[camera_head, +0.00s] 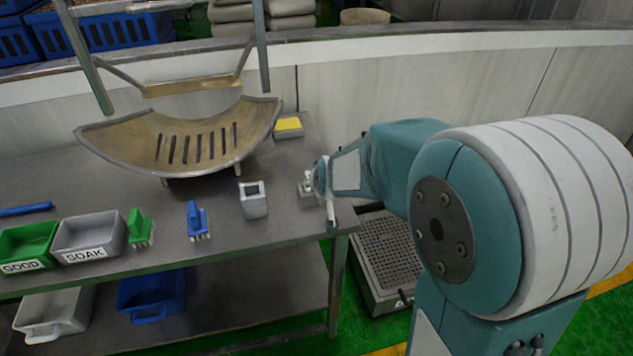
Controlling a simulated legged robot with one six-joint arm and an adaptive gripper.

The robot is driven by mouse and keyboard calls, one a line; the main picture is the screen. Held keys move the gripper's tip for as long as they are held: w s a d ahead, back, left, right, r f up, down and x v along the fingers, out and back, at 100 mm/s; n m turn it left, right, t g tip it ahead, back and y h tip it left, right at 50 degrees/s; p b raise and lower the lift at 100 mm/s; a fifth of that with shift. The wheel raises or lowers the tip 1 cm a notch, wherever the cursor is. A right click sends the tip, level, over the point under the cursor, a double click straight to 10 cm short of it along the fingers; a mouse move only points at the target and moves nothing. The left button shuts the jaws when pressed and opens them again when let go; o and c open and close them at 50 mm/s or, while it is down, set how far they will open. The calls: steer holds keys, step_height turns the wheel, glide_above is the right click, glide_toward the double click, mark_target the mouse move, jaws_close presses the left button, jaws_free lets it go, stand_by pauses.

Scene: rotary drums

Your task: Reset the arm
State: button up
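My arm (500,215) fills the right side of the head view, with teal joints and a large white and grey housing. My gripper (318,190) is at the arm's far end, by the right end of the grey workbench (100,185). It is small and partly hidden by the arm. I cannot tell whether its fingers are open or shut. A finger-like pale part points down near the bench's front right corner. I see nothing clearly held.
On the bench are a curved brown slotted chute (190,135), a yellow-topped block (288,126), a grey holder (253,199), a blue brush (197,220), a green brush (139,228), a GOOD bin (28,246) and a SOAK bin (90,238). A grated box (388,250) stands on the floor.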

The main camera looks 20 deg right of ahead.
stand_by(0.3)
steer(key=s+r+g, duration=0.1)
steer(key=s+r, duration=0.4)
steer(key=s, duration=0.8)
steer(key=s+r+g, duration=0.2)
steer(key=s+r, duration=0.3)
steer(key=s, duration=0.9)
